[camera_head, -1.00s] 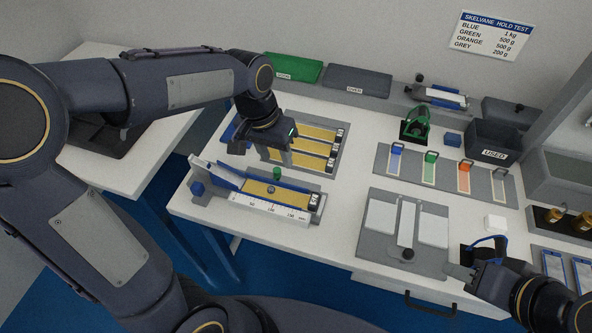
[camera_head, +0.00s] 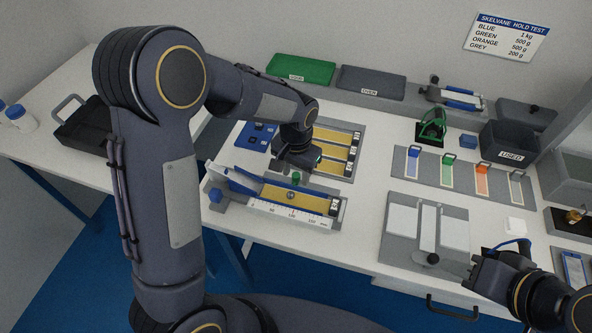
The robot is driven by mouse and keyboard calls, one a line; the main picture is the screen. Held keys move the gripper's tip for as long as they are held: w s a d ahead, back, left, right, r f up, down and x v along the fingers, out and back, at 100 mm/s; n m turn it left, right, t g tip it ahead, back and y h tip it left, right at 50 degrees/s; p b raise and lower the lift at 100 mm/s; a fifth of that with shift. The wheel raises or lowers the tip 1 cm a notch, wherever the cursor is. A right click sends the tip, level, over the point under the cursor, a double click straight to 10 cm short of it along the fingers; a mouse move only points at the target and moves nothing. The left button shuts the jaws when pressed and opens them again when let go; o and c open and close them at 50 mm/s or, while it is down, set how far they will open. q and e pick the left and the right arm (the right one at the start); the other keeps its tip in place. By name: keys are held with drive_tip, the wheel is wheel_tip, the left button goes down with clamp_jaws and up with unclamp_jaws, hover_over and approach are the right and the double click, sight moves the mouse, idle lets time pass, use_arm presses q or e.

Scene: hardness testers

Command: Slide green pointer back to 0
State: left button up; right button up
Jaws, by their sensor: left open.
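The testing rig is a grey base with a blue ramp (camera_head: 236,181), a yellow track (camera_head: 312,202) and a white printed scale (camera_head: 290,215). The green pointer (camera_head: 296,179) is a small upright peg at the track's back edge, about level with the middle of the scale. A small dark ball (camera_head: 290,195) sits on the track in front of it. My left gripper (camera_head: 297,170) is open, pointing down just above and behind the pointer. I cannot tell whether they touch. My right gripper (camera_head: 478,265) is at the lower right, beside the grey plate fixture; its jaws are unclear.
Yellow tracks (camera_head: 335,150) lie on a grey board behind the rig. A grey plate fixture (camera_head: 425,230) stands to the right. A rack with coloured strips (camera_head: 463,175), a USED bin (camera_head: 508,150), and green (camera_head: 300,68) and grey trays (camera_head: 370,82) stand further back.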

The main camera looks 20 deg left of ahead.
use_arm(q)
clamp_jaws()
idle(0.3)
drive_tip(key=a, duration=0.8)
drive_tip(key=shift+w+a, duration=0.2)
unclamp_jaws()
drive_tip(key=shift+a, duration=0.15)
wheel_tip(320, 180, up, 8)
